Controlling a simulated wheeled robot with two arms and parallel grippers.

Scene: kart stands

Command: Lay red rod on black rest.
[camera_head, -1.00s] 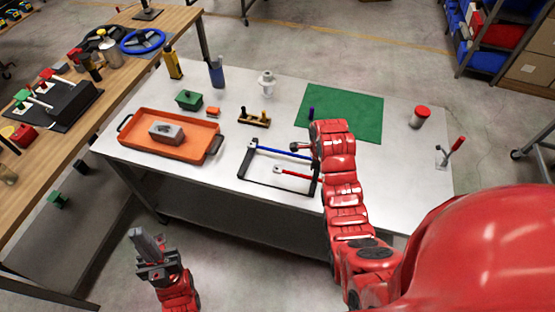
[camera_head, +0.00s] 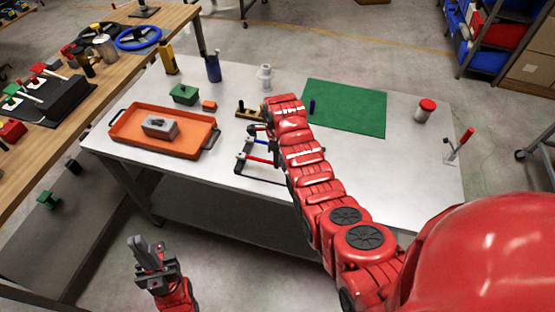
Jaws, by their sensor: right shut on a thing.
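The black rest (camera_head: 234,174) is a low frame on the white table; my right arm covers its right side. A blue rod (camera_head: 245,142) lies along its back. The red rod (camera_head: 258,160) shows in front of the blue one, its left end by the rest's left side. Its right part is hidden behind my arm. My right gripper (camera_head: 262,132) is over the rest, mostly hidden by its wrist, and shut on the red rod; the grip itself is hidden. Whether the rod touches the rest is unclear. My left gripper (camera_head: 147,252) is off the table's front edge, empty.
A wooden block with pegs (camera_head: 246,112) stands just behind the rest. An orange tray (camera_head: 190,150) with a grey block is to the left. A green mat (camera_head: 345,105) with a small blue peg lies to the right. A red-topped can (camera_head: 425,111) stands farther right.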

